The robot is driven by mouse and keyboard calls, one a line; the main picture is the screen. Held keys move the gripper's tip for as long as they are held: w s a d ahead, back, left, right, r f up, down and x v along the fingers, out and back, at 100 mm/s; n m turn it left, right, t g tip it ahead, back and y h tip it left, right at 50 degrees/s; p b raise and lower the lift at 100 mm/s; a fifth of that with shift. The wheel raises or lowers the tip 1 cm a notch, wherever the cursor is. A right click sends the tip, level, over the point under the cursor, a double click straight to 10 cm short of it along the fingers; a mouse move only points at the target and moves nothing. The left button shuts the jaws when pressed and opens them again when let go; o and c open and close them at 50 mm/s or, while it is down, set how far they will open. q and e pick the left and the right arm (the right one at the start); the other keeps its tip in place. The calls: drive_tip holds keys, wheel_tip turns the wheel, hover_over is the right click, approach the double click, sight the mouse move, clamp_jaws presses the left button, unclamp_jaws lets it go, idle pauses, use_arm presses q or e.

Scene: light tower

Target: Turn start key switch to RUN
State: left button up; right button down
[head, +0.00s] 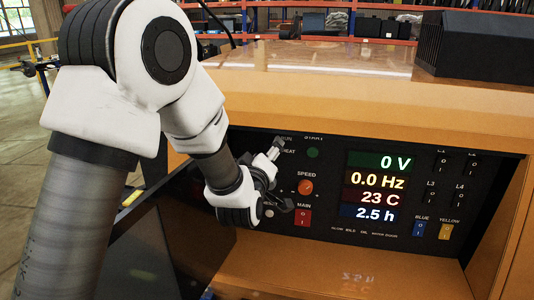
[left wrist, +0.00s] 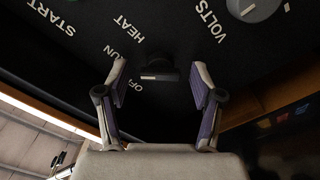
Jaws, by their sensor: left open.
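The start key switch (left wrist: 158,70) is a small dark knob with a pale edge on the black panel, in the left wrist view. The labels OFF, RUN, HEAT and START lie to its left there; a finger partly covers RUN. My left gripper (left wrist: 160,77) is open, with one finger on each side of the switch. I cannot tell whether the fingers touch it. In the head view my left gripper (head: 280,174) is at the left part of the panel and hides the switch. Which mark the key points at is unclear. My right gripper is not in view.
The panel (head: 335,170) sits recessed in an orange housing (head: 300,85). Near my gripper are a green button (head: 313,153), an orange SPEED knob (head: 306,187) and a red MAIN switch (head: 303,217). Lit readouts (head: 378,187) show 0 V and 0.0 Hz.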

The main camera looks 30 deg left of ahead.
use_arm(q)
drive_tip(key=v, duration=0.7)
drive_tip(key=shift+s, duration=0.2)
